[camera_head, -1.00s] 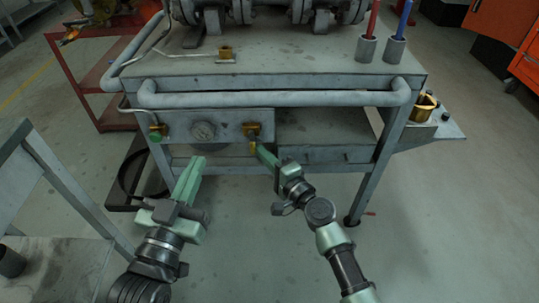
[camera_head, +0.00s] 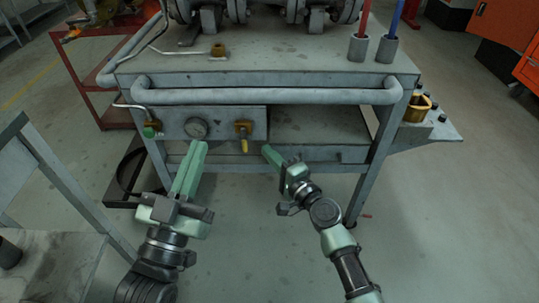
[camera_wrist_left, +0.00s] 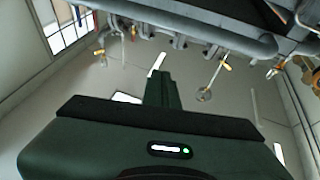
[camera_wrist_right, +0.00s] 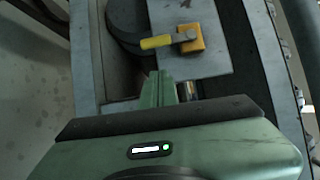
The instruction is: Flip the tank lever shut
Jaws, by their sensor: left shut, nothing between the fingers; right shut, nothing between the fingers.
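The lever (camera_head: 244,144) has a yellow handle and hangs down from a brass valve body (camera_head: 243,127) on the right part of the grey panel. In the right wrist view the yellow handle (camera_wrist_right: 156,42) sticks out to the left of its brass body, beyond the fingertips. My right gripper (camera_head: 267,150) is shut and empty. Its tips are just right of the handle, apart from it in the head view. My left gripper (camera_head: 199,146) is shut and empty, left of the lever and below the gauge (camera_head: 196,128).
A green-knobbed valve (camera_head: 151,130) sits at the panel's left end. A thick grey rail (camera_head: 265,96) runs along the bench front above the panel. An open shelf (camera_head: 320,125) lies right of the panel. A grey frame (camera_head: 60,185) stands at the left.

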